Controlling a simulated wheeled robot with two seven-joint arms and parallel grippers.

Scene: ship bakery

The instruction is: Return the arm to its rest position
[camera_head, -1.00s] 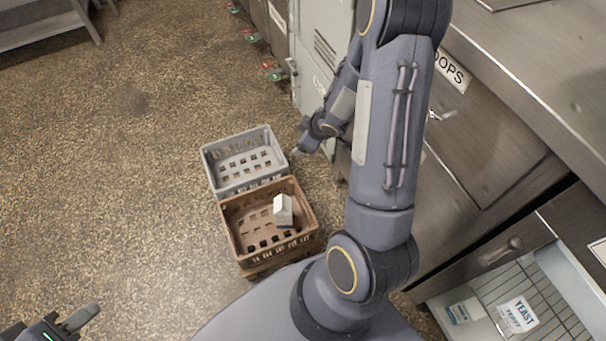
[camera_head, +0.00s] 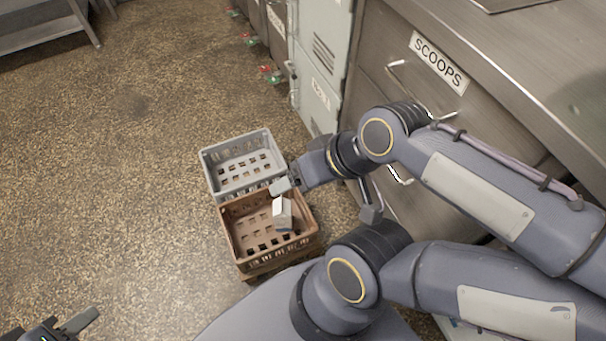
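My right arm comes in from the right and reaches over the two stacked-looking crates' right side. Its gripper (camera_head: 284,186) is at the edge where the grey crate (camera_head: 205,165) meets the brown crate (camera_head: 228,235); its opening is not clear. A small white carton (camera_head: 282,212) stands in the brown crate, just below this gripper in the picture and seemingly apart from it. My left gripper (camera_head: 52,328) shows at the bottom left corner, partly cut off; its fingers look spread apart, with nothing seen between them.
A steel counter with a drawer labelled SCOOPS (camera_head: 438,62) stands close on the right, with protruding handles. A pale green cabinet (camera_head: 320,95) stands behind it. A metal rack (camera_head: 45,35) is at the top left. The speckled floor (camera_head: 110,170) on the left is clear.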

